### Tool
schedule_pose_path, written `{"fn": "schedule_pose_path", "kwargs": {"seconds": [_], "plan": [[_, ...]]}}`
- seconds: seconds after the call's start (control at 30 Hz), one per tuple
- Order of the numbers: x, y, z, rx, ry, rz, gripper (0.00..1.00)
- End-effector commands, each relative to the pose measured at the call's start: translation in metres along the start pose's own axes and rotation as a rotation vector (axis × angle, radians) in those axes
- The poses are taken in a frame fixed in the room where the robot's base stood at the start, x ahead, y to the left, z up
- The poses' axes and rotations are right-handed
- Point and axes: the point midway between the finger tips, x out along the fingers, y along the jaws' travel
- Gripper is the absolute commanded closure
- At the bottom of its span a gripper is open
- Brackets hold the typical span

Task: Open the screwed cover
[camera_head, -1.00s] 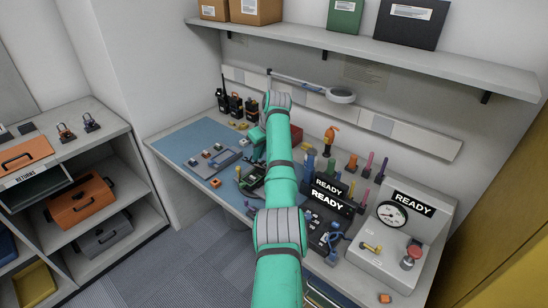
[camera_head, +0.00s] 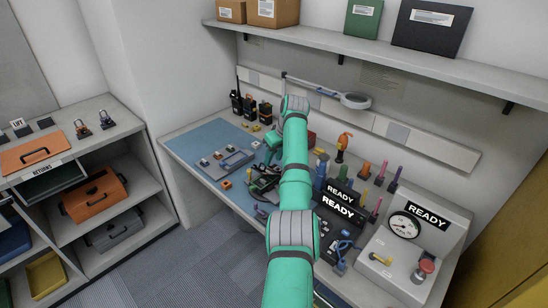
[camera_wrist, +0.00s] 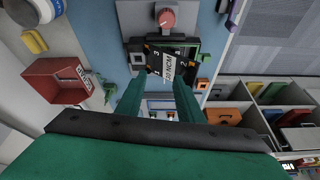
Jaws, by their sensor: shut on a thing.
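A black cover (camera_wrist: 172,62) with numbers near its corners and a white "40 NCM" label shows in the wrist view. It lies tilted at the fingertips, over a dark unit with a green edge. My gripper (camera_wrist: 158,85) has two green fingers, set apart, with their tips at the cover's near edge; it appears shut on the cover. The exact contact is hard to make out. In the head view my gripper (camera_head: 271,146) is partly hidden behind my arm, above the bench. Dark equipment (camera_head: 262,186) lies below it, too small to read.
A grey block with a red knob (camera_wrist: 167,18) stands just beyond the cover. A blue mat (camera_head: 200,145) holds a grey tray (camera_head: 232,162). Black radios (camera_head: 250,107) stand behind. Signs and a gauge box (camera_head: 400,262) crowd the right; a shelf (camera_head: 400,60) overhangs.

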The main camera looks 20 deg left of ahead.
Motion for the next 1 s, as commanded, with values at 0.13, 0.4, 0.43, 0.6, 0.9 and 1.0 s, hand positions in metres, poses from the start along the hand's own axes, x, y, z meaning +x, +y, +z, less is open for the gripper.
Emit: {"fn": "schedule_pose_path", "kwargs": {"seconds": [0.13, 0.4, 0.43, 0.6, 0.9, 1.0], "plan": [[-0.005, 0.005, 0.0, 0.002, 0.001, 0.005, 0.74], [-0.022, 0.012, 0.0, 0.002, 0.001, 0.004, 0.74], [-0.024, 0.013, 0.0, 0.002, 0.001, 0.004, 0.74], [-0.035, 0.017, -0.001, 0.0, 0.002, 0.004, 0.74], [-0.052, 0.024, -0.002, 0.001, 0.003, 0.004, 0.74], [-0.057, 0.027, -0.002, 0.001, 0.003, 0.004, 0.74]]}}
